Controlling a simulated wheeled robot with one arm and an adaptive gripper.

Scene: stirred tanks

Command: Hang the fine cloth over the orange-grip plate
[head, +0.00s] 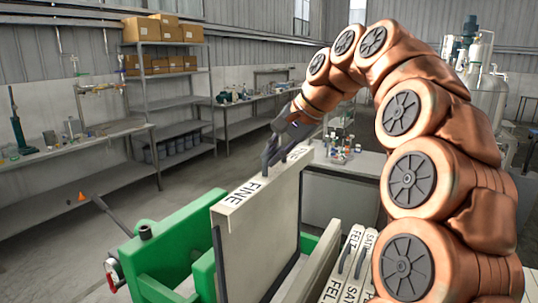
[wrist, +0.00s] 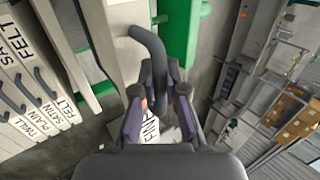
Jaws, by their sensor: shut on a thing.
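The fine cloth (head: 256,236) is a pale flat panel hanging upright from a white bar labelled FINE, which has dark handles on top. My gripper (head: 272,150) is shut on one dark handle of it. In the wrist view my gripper (wrist: 160,92) closes around the curved handle (wrist: 148,42), with part of the FINE label (wrist: 150,130) showing between the fingers. The panel stands in front of a green frame (head: 150,247) and hides part of it. I cannot make out the orange-grip plate in either view.
Other labelled cloths, including FELT (head: 352,240) and SATIN (head: 373,243), stand side by side at right; the wrist view also shows TWILL (wrist: 22,122) and PLAIN. A lever with a red part (head: 111,276) is at the green frame's left. Benches line the back.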

